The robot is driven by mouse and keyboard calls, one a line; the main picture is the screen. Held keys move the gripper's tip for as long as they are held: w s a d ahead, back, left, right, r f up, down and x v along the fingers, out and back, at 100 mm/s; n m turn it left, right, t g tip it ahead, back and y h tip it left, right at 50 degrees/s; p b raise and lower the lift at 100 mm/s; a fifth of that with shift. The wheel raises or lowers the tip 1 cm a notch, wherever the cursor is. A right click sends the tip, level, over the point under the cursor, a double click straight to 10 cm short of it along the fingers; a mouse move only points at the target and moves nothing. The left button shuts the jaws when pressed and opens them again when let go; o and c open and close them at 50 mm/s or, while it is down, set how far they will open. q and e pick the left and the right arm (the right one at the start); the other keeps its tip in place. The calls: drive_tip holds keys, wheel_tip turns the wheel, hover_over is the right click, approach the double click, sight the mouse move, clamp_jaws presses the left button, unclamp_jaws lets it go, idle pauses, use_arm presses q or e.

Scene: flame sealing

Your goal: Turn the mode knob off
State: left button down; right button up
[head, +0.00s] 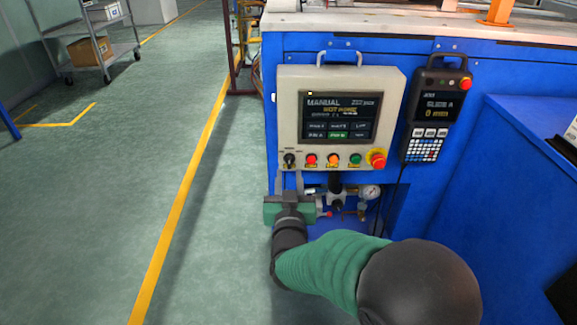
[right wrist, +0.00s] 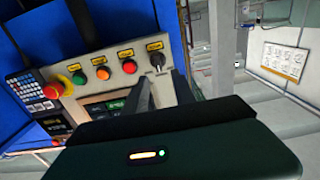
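The mode knob (head: 289,160) is a small black knob at the lower left of the beige control panel (head: 392,85). In the right wrist view the knob (right wrist: 157,61) sits under a yellow label, just beyond my fingertips. My right gripper (head: 289,178) is just below the knob in the head view, its two grey fingers pointing up at the panel. In the right wrist view the fingers (right wrist: 162,77) are apart, with nothing between them. Whether a fingertip touches the knob cannot be told. My left gripper is not in view.
Red (head: 311,160), orange (head: 333,160) and green (head: 355,159) buttons and a red emergency stop (head: 377,159) line the panel right of the knob. A pressure gauge (head: 370,192) and fittings sit below. A teach pendant (head: 436,110) hangs at right.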

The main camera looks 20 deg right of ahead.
sight(289, 161)
drive_tip(key=x, duration=0.5)
drive_tip(key=shift+w+d, duration=0.15)
drive_tip(key=shift+w, duration=0.05)
clamp_jaws()
